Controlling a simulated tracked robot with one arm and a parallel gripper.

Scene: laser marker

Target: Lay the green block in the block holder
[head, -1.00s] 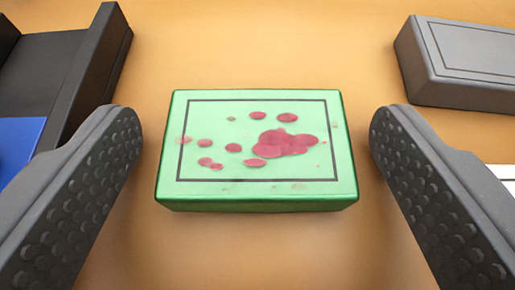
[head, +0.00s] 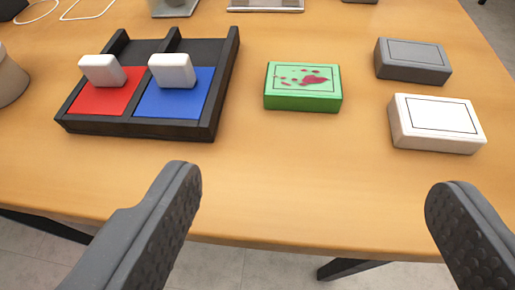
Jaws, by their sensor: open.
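The green block (head: 303,98) lies flat on the wooden table, with a dark outline and red blotches on its pale green top. My gripper (head: 315,185) is open and empty, its two dark fingers wide apart at the bottom of the view. It is on the near side of the green block and well apart from it. A black two-bay tray (head: 226,88) with a red and a blue floor stands left of the block. A flat silvery plate (head: 265,5) is cut off at the top edge. I cannot tell which of these is the block holder.
A grey block (head: 413,70) and a white block (head: 437,140) lie to the right of the green one. White rounded pieces (head: 103,70) (head: 172,70) stand in the tray's bays. Clear tabletop (head: 300,170) lies before the green block, down to the table's front edge.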

